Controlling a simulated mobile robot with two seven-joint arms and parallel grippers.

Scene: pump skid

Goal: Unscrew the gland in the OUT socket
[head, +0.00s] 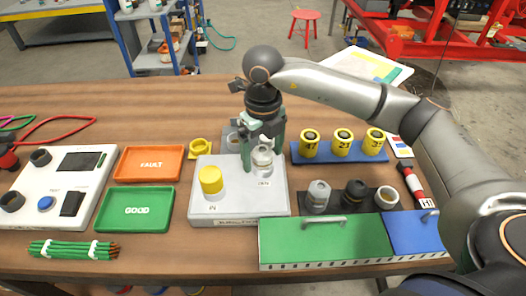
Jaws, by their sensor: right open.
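A light grey box (238,207) stands in the middle of the wooden table with two sockets on top. A yellow cap (211,180) sits on the left one, marked IN. A silver-grey gland (263,160) stands upright in the right one, above the OUT label. My right gripper (262,148) points down over this gland, with its green fingers open on either side of the gland's upper part. I cannot tell whether the fingers touch it. The gripper partly hides the gland's top and the back of the box. My left gripper is out of view.
Loose glands (318,196) stand on a dark mat to the right, behind a green lid (325,240) with a handle. FAULT (150,163) and GOOD (135,210) trays lie left, beside a white tester (60,185).

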